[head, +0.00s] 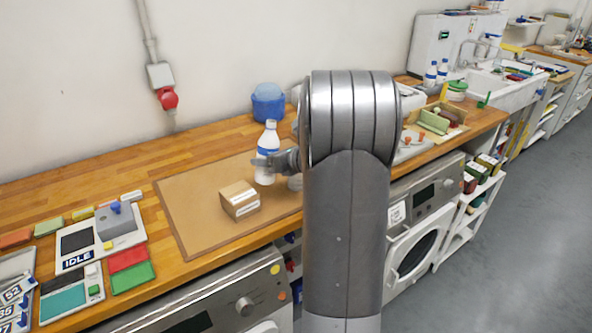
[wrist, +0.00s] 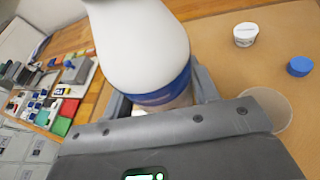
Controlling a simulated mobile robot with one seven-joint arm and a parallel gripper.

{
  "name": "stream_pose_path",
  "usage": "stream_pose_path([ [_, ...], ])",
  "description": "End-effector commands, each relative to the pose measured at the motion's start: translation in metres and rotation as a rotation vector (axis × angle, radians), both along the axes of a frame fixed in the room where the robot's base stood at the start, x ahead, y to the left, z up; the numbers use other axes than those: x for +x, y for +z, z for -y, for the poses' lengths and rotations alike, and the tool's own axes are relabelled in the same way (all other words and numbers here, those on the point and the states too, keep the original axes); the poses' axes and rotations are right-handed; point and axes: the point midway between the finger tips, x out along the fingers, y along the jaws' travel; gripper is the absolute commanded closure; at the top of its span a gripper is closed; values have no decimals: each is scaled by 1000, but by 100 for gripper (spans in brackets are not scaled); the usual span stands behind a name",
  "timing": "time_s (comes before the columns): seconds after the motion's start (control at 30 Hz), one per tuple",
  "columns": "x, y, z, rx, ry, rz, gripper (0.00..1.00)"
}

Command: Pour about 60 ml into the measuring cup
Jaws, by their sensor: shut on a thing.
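A white bottle with a blue label (head: 267,151) stands upright in the head view, over the brown mat. My gripper (head: 272,163) is shut around it; in the wrist view the bottle (wrist: 140,45) sits between the fingers, held about the blue label. I cannot tell whether its base touches the mat. A clear, empty-looking cup (wrist: 275,106), apparently the measuring cup, stands on the mat beside my gripper, partly hidden by it. In the head view my arm covers most of that area. A blue cap (wrist: 299,67) lies on the mat.
A small white tub (wrist: 246,35) stands on the mat (head: 190,222). A cardboard box (head: 239,200) sits at the mat's front. A blue container (head: 267,103) stands by the wall. A device marked IDLE (head: 100,235) and coloured pieces lie left.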

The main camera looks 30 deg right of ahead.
Motion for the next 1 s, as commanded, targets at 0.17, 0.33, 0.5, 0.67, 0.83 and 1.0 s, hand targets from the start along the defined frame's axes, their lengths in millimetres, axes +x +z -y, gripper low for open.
stream_pose_path([
  [0.17,0,-1,0,115,-1,-5,77],
  [0.33,0,-1,0,226,-2,-10,77],
  [0.5,0,-2,0,337,0,-14,77],
  [0.67,0,-3,1,440,0,-18,77],
  [0.83,0,4,-3,549,1,-21,77],
  [1.0,0,6,-9,662,1,-27,77],
])
